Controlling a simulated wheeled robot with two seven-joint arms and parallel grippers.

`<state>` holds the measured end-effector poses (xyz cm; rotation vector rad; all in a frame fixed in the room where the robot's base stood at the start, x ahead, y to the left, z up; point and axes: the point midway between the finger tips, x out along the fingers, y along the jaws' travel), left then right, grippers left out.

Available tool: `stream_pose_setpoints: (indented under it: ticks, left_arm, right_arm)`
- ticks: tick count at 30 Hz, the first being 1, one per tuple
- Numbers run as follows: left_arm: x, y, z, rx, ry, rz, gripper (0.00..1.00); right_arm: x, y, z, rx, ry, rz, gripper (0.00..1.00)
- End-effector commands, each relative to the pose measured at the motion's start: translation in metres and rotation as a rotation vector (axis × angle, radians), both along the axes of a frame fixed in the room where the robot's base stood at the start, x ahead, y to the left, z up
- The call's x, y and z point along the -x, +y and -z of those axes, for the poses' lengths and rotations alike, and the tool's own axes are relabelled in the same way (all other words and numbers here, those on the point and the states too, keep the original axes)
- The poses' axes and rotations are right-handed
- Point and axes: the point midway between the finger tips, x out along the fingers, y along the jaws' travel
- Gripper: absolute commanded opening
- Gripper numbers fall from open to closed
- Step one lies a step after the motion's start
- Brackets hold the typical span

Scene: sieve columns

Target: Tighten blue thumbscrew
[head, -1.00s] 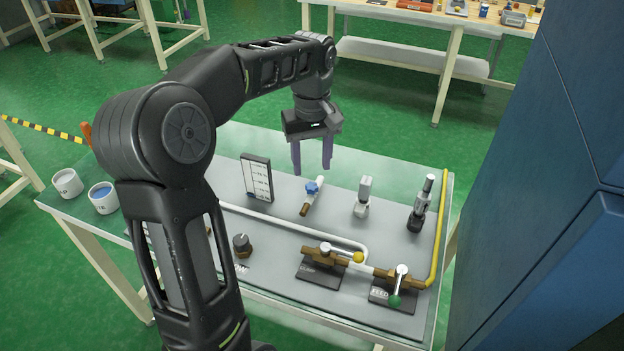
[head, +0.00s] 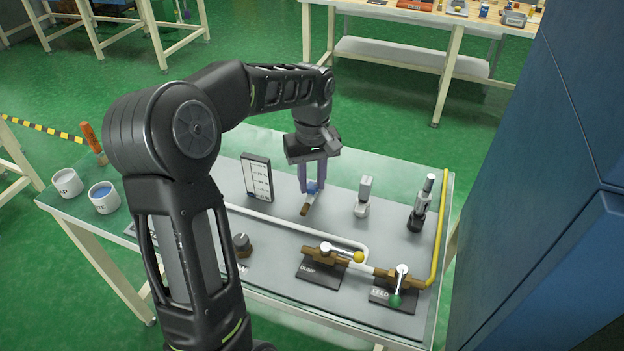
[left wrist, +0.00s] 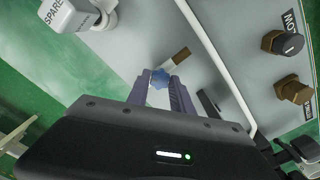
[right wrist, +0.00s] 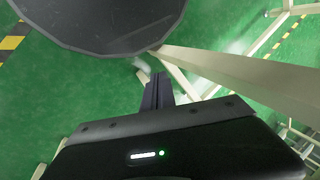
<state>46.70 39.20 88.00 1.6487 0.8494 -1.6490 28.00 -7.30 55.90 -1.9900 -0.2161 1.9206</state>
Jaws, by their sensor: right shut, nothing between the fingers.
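The blue thumbscrew (head: 313,188) sits on a white fitting with a brown end (head: 304,209), on the grey panel. It also shows in the left wrist view (left wrist: 159,78). My left gripper (head: 312,187) reaches down from above with its purple fingers on either side of the thumbscrew. In the left wrist view, its fingers close in on the blue head with no clear gap, and they partly hide it. My right gripper (right wrist: 158,82) is shut and empty, away from the panel over the green floor.
A scale plate (head: 257,178) stands left of the thumbscrew, and a grey-white fitting (head: 364,196) stands right of it. Valves with yellow (head: 358,257) and green (head: 395,301) knobs are in front. Two cups (head: 104,198) stand at the table's left. A blue cabinet (head: 570,200) rises at right.

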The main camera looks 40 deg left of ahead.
Motion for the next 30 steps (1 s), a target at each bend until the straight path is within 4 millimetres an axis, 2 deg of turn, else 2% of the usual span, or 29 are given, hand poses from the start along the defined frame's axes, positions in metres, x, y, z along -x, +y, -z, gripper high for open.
stream_pose_setpoints:
  ticks: [1,9,22,30]
  left_arm:
    - [0.0,0.0,-0.0001,0.0,0.0,0.0,0.22]
    - [0.0,0.0,-0.0002,0.0,0.0,0.0,0.0]
    - [0.0,0.0,-0.0005,0.0,0.0,0.014,0.0]
    - [-0.0001,0.0001,-0.001,-0.001,0.001,0.107,0.0]
  right_arm:
    - [0.0,0.0,0.0,0.0,0.0,0.0,0.0]
    - [0.0,0.0,0.0,0.0,0.0,0.0,0.0]
    - [0.0,0.0001,-0.0007,0.0,0.0,0.0,0.0]
    - [-0.0001,0.0,-0.004,0.0,0.0,0.0,0.0]
